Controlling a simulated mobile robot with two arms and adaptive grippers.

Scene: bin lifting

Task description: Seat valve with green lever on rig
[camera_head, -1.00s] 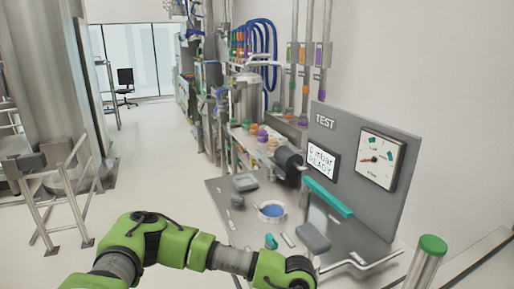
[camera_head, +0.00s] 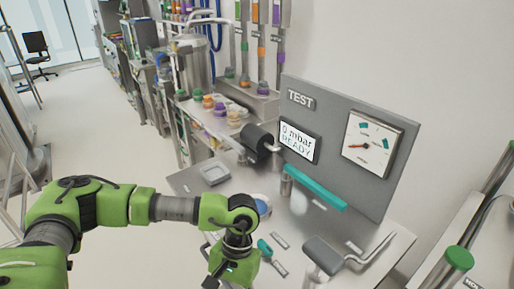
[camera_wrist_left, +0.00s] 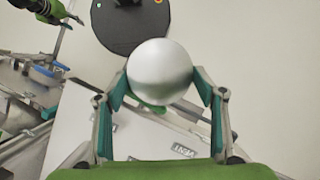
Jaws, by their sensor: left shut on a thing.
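My left arm comes in from the left in the head view, and its green wrist (camera_head: 232,262) is over the near part of the metal bench. The fingertips are cut off or hidden there. In the left wrist view my left gripper (camera_wrist_left: 160,85) is shut on a silver round-ended part (camera_wrist_left: 160,70). A bit of green (camera_wrist_left: 152,106) shows just below it; I cannot tell if it is a lever. The rig (camera_head: 350,165) is a grey upright panel marked TEST, with a screen reading "0 mbar READY", a dial and a teal bar (camera_head: 312,187). My right gripper does not show.
On the bench (camera_head: 375,262) are a blue-filled dish (camera_head: 264,203), partly behind my arm, a teal piece (camera_head: 264,248) and a grey pad (camera_head: 322,256). A black cylinder (camera_head: 257,140) is left of the panel. A green-capped post (camera_head: 459,259) stands at the right.

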